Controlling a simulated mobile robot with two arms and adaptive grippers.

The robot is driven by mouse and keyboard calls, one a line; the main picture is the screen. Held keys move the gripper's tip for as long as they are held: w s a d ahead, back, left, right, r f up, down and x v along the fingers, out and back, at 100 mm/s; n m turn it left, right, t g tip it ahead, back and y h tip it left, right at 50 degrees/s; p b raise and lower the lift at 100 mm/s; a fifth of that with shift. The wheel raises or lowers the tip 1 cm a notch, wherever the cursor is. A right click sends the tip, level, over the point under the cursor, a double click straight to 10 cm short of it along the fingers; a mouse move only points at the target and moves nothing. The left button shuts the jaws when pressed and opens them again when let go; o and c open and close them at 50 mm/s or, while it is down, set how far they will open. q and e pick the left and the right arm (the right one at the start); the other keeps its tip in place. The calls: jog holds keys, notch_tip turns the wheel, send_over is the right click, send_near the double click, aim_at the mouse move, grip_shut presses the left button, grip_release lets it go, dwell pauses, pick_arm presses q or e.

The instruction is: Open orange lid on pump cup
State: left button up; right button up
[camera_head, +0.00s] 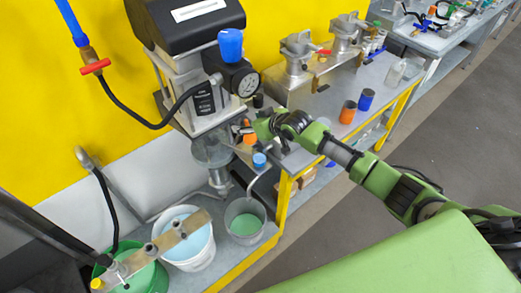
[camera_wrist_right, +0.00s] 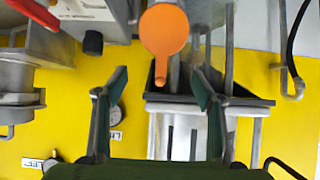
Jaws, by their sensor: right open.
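The orange lid (camera_wrist_right: 165,30) shows in the right wrist view as a round disc with a short tab pointing down. In the head view a small orange part (camera_head: 250,139), which looks like this lid, is beside my right gripper (camera_head: 258,130). In the wrist view my right gripper (camera_wrist_right: 158,85) is open and empty. Its two fingers stand either side of the line of the tab, and the lid is ahead of the fingertips. I cannot tell the exact gap. The pump cup itself cannot be made out clearly. My left gripper is not in view.
A blue cap (camera_head: 259,160) is just below the orange part. The dark machine with a gauge (camera_head: 247,85) stands to the left of the gripper. An orange cup (camera_head: 348,112) and a blue cup (camera_head: 366,99) stand on the bench. Buckets (camera_head: 245,220) are below.

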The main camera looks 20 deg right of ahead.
dwell(0.3)
jog(key=p+v, duration=0.2)
jog(key=p, duration=0.1)
jog(key=shift+r, duration=0.25)
jog(key=v, duration=0.5)
jog(key=shift+s+f, duration=0.1)
jog(key=shift+f, duration=0.15)
